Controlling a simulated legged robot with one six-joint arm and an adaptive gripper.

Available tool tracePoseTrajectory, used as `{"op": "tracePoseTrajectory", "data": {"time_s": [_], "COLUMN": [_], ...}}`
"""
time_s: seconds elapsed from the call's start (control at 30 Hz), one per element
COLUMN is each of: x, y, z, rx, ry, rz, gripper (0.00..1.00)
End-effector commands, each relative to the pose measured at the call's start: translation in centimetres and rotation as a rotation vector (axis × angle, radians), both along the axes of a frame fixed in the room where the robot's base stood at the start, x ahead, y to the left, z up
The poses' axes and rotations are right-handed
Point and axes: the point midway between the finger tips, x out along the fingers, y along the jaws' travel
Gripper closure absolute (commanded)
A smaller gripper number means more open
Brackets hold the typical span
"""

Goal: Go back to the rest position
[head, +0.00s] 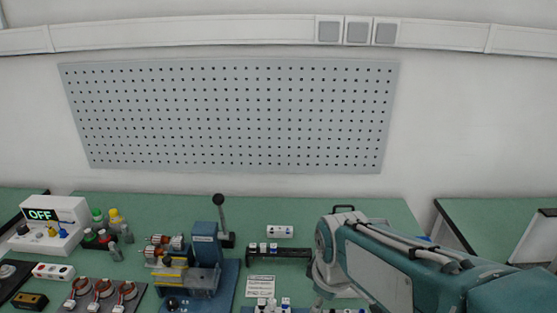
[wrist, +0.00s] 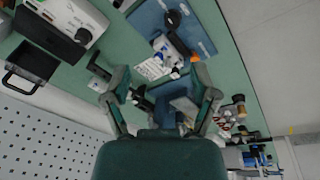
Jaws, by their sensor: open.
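My gripper (wrist: 160,82) shows in the wrist view with its two fingers spread apart. Nothing is held between them; the bench and a blue machine show behind the gap. In the head view my arm reaches over the right part of the green bench (head: 150,205), and my gripper cannot be made out there. The wrist view is turned, with the pegboard (wrist: 50,140) at lower left.
A blue lever press (head: 205,262) stands mid-bench. Left of it are a power supply reading OFF (head: 45,220), small bottles and several stators (head: 103,288). A dark rack (head: 278,252) and a printed sheet (head: 260,286) lie right of the press. A pegboard (head: 235,115) hangs behind.

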Motion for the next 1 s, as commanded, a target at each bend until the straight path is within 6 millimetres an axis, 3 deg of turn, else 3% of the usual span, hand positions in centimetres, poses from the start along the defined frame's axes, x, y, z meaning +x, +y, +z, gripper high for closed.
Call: {"op": "tracePoseTrajectory", "data": {"time_s": [0.2,0.5,1.0], "x": [-3.9,-8.8,-9.7], "y": [-3.3,-6.2,-6.6], "z": [3.8,6.3,6.5], "rx": [0.088,0.229,0.262], "ry": [-0.131,-0.271,-0.294], "rz": [-0.364,-0.785,-0.871], "gripper": [0.24,0.24,0.24]}}
